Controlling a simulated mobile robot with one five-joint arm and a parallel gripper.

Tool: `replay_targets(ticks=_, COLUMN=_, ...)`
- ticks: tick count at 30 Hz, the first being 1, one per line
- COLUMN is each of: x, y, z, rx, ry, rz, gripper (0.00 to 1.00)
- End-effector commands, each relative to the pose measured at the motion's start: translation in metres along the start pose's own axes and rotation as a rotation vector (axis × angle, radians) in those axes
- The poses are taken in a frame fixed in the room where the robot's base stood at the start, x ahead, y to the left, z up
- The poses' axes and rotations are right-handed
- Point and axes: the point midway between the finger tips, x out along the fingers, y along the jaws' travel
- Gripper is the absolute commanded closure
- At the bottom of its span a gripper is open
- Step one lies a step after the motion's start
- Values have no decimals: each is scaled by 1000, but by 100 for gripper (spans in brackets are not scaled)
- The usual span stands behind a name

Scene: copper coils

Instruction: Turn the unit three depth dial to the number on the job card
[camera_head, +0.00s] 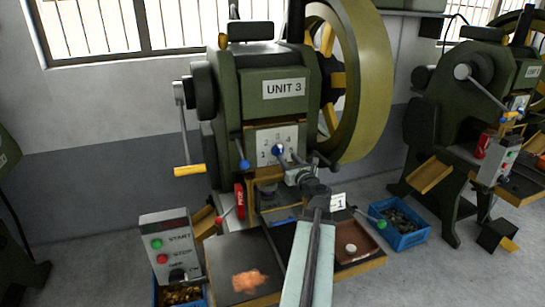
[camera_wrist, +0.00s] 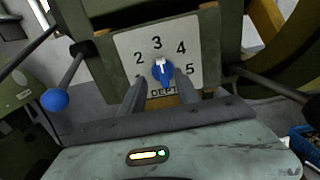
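The UNIT 3 machine (camera_head: 285,88) stands in the middle of the head view. Its white depth plate (camera_wrist: 125,45) carries the numbers 2, 3, 4 and 5 in the wrist view. The blue depth dial (camera_wrist: 162,74) sits below the 3, its white mark at the top toward the 3. It also shows in the head view (camera_head: 278,150). My gripper (camera_wrist: 160,88) is in front of the dial, open, with one finger on each side and visible gaps. Contact cannot be told. A white job card (camera_head: 338,202) reads what looks like 1, partly hidden by my arm.
A lever with a blue ball (camera_wrist: 55,100) is left of the plate. A START/STOP control box (camera_head: 170,245) stands at lower left, near copper coils (camera_head: 250,281). A brown tray (camera_head: 372,236) and blue bin (camera_head: 404,238) are at right. Another machine (camera_head: 445,115) stands farther right.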

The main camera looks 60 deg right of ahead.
Motion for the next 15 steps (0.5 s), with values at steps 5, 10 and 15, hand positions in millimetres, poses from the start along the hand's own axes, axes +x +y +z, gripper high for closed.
replay_targets(ticks=5, x=-4, y=-9, z=-4, rx=9, ry=-3, rz=-15, gripper=62)
replay_targets(ticks=10, x=4, y=-13, z=-4, rx=7, ry=-3, rz=-20, gripper=62)
replay_targets(ticks=15, x=31, y=-17, z=-4, rx=7, ry=-3, rz=-22, gripper=62)
